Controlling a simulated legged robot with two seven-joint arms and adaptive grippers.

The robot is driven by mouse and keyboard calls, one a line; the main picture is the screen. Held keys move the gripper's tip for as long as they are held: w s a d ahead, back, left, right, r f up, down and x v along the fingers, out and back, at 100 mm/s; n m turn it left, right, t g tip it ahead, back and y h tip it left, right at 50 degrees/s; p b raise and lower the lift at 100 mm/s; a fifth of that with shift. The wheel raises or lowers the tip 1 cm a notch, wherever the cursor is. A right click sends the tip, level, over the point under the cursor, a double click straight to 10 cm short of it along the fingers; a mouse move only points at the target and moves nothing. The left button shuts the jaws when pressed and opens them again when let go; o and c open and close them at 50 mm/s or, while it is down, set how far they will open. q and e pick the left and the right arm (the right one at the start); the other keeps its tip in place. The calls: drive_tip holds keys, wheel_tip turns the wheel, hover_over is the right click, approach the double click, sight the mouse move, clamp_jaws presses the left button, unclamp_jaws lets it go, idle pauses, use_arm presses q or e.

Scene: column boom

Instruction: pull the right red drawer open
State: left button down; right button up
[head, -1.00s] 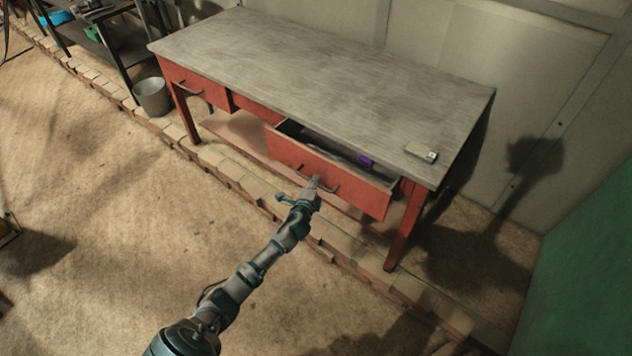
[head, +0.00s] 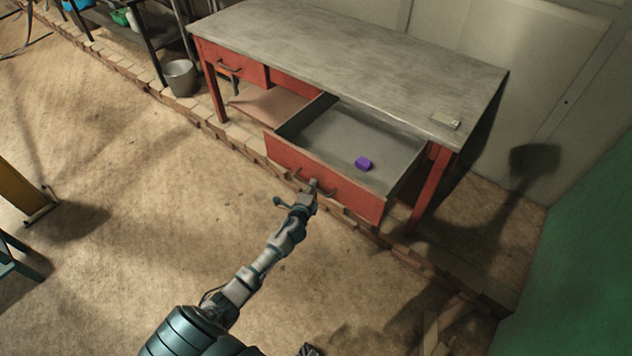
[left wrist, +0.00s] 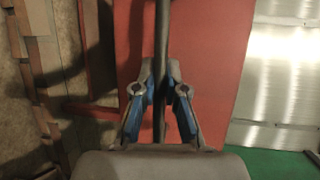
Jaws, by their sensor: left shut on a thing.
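The right red drawer (head: 325,184) stands well out of the workbench in the head view, its grey inside open to view. A small purple block (head: 364,163) lies on the drawer's floor. My left gripper (head: 313,187) is at the dark handle (head: 330,192) on the drawer's front. In the left wrist view the two blue-lined fingers (left wrist: 161,95) are shut on the handle bar (left wrist: 162,40), with the red drawer front (left wrist: 208,60) behind it.
The grey-topped workbench (head: 350,55) has a closed left red drawer (head: 232,62). A small pale box (head: 446,120) sits on its top. A grey bucket (head: 181,78) stands left of the bench.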

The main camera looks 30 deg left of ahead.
use_arm(q)
drive_tip(key=shift+s+a, duration=0.25)
drive_tip(key=shift+s, duration=0.3)
drive_tip(key=shift+s+a, duration=0.25)
drive_tip(key=shift+s, duration=0.25)
use_arm(e)
drive_tip(key=shift+s+f, duration=0.55)
drive_tip(key=shift+f, duration=0.1)
use_arm(q)
drive_tip(key=c, duration=1.2)
unclamp_jaws()
drive_tip(key=shift+a+f, duration=0.1)
use_arm(e)
drive_tip(key=shift+a, duration=0.25)
drive_tip(key=shift+w+r, duration=0.1)
drive_tip(key=shift+r, duration=0.05)
